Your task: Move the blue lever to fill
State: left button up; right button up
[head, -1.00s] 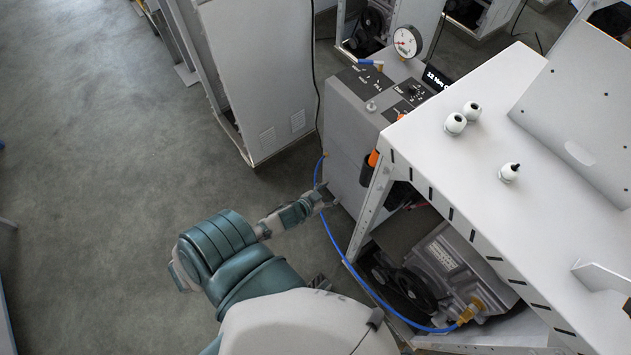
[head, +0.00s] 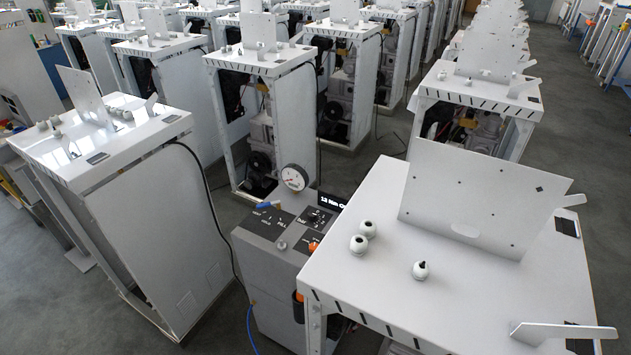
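The blue lever (head: 266,205) sits on top of the grey dispenser box (head: 268,262), at the back left of its top face. Its handle lies roughly flat and points left. A dark label plate (head: 270,219) in front of it carries small white lettering, with FILL toward the right end. A round pressure gauge (head: 294,178) stands just behind the lever; its needle is too small to read. Neither of my grippers is in view.
A white table frame (head: 375,262) with white knobs (head: 358,244) and an upright plate (head: 480,205) stands right of the dispenser. A tall white cabinet (head: 160,235) stands left, with a narrow floor gap between. Similar frames fill the background. A blue hose (head: 250,325) runs low.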

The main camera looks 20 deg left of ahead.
aim_at(277, 202)
jog(key=k+j, duration=0.1)
jog(key=j, duration=0.45)
jog(key=k+j, duration=0.15)
jog(key=j, duration=0.4)
jog(key=k+j, duration=0.1)
jog(key=j, duration=0.5)
jog(key=l+u, duration=0.05)
